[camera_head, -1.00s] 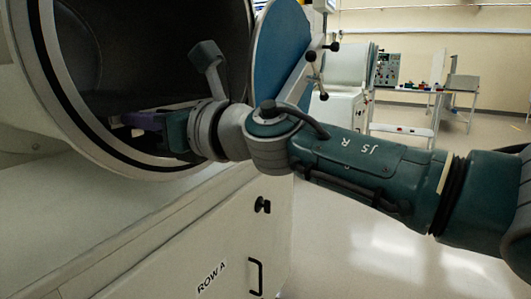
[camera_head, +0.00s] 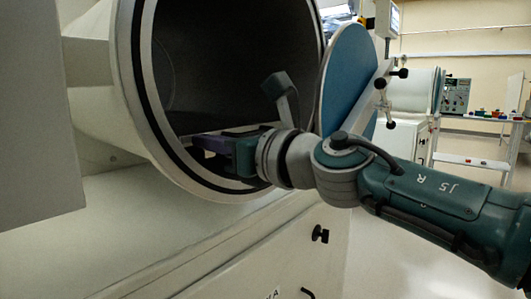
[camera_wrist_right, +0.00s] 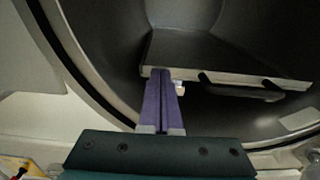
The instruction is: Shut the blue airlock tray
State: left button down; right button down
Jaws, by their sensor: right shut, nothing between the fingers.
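The round airlock's blue door (camera_head: 348,80) stands swung open at the right of its opening. The airlock tray (camera_wrist_right: 205,55) lies inside the dark chamber in the right wrist view, a flat grey plate with a pale front edge and a dark bar handle (camera_wrist_right: 240,90). In the head view the tray is mostly hidden or too dark to make out. My right gripper (camera_head: 203,143) reaches into the opening. Its purple fingers (camera_wrist_right: 160,76) are shut and empty, with tips at the left part of the tray's front edge; I cannot tell whether they touch. My left gripper is out of view.
A pale cabinet front with a black knob (camera_head: 320,234) lies below. A grey panel (camera_head: 35,130) fills the left edge. Open floor and a bench (camera_head: 470,160) lie at the right.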

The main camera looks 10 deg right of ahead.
jog(key=p+v, duration=0.3)
jog(key=v, duration=0.6)
jog(key=s+d+r+m+t+h+p, duration=0.1)
jog(key=d+r+m+t+h+p, duration=0.2)
jog(key=m, duration=0.4)
jog(key=s+d+r+m+t+h+p, duration=0.1)
jog(key=r+m+t+h+p, duration=0.15)
jog(key=r+m, duration=0.3)
jog(key=s+d+f+m+g+h+p, duration=0.2)
jog(key=s+d+m+g+h+p, duration=0.45)
jog(key=m, duration=1.05)
jog(key=s+f+m+g+y+p, duration=0.15)
jog(key=s+m+g+p, duration=0.4)
jog(key=s, duration=0.55)
jog(key=s+f+m+g+p, duration=0.2)
jog(key=s+m+g+p, duration=0.2)
jog(key=s+m, duration=0.55)
notch_tip(320, 180, up, 36)
jog(key=s+n+p, duration=0.1)
jog(key=n+p, duration=0.2)
jog(key=p, duration=3.2)
jog(key=shift+s+d, duration=0.4)
jog(key=shift+d, duration=0.05)
